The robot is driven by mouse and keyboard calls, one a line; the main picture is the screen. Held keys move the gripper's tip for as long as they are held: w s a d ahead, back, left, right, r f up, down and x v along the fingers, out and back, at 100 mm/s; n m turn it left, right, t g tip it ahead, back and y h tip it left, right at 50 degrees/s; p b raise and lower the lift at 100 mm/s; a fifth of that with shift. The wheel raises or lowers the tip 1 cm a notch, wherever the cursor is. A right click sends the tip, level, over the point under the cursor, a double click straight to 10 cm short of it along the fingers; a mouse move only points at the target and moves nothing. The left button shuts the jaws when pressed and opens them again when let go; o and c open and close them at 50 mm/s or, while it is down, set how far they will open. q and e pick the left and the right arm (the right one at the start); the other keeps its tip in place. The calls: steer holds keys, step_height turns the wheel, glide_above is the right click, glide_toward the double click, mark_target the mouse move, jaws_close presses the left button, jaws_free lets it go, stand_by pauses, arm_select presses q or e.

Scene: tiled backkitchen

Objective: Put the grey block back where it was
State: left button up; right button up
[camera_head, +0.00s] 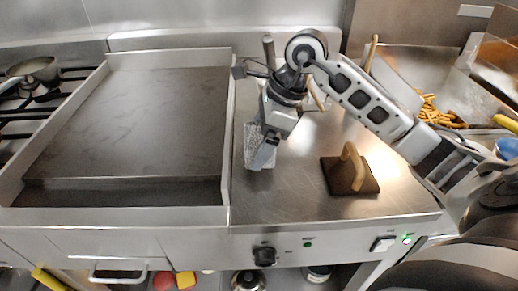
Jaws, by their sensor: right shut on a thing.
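The grey block (251,138) is a pale, rough-textured piece on the steel counter just right of the griddle. My right gripper (263,158) comes down over it from above and is shut on it. The fingers and wrist hide part of the block. I cannot tell whether the block rests on the counter or is held slightly above it. My left gripper is not in view.
A griddle (130,115) with raised steel rims fills the left. A dark press with a wooden handle (351,168) sits right on the steel counter (300,200). Utensils stand behind my gripper. Fries (436,113) lie at the far right. The front counter is clear.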

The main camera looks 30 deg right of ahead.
steer(key=shift+f, duration=1.35)
steer(key=o, duration=1.1)
steer(key=shift+f, duration=0.1)
steer(key=shift+o, duration=0.2)
steer(key=v, duration=1.2)
steer(key=shift+s+a, duration=0.1)
steer(key=shift+a, duration=0.05)
